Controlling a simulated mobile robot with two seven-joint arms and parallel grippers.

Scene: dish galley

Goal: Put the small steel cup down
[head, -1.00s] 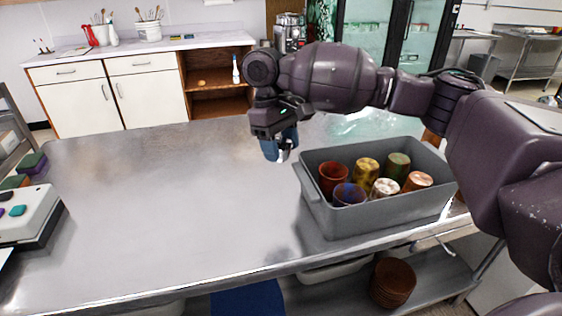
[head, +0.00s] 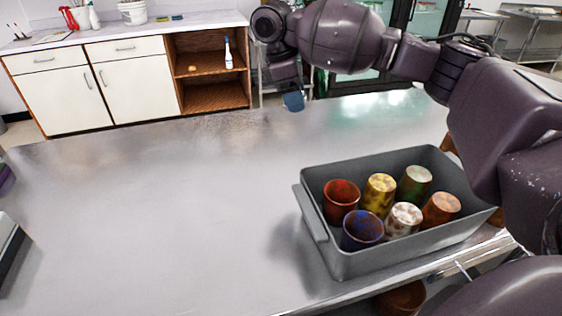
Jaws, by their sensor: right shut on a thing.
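My right gripper (head: 289,88) is at the top middle of the head view, above the far edge of the steel table (head: 150,210). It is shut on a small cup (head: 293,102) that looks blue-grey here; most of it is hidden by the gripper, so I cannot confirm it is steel. The cup hangs below the fingers, clear of the things around it. My left gripper is not in view.
A grey bin (head: 345,265) at the right of the table holds several coloured cups, including a red one (head: 341,203) and a blue one (head: 362,231).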

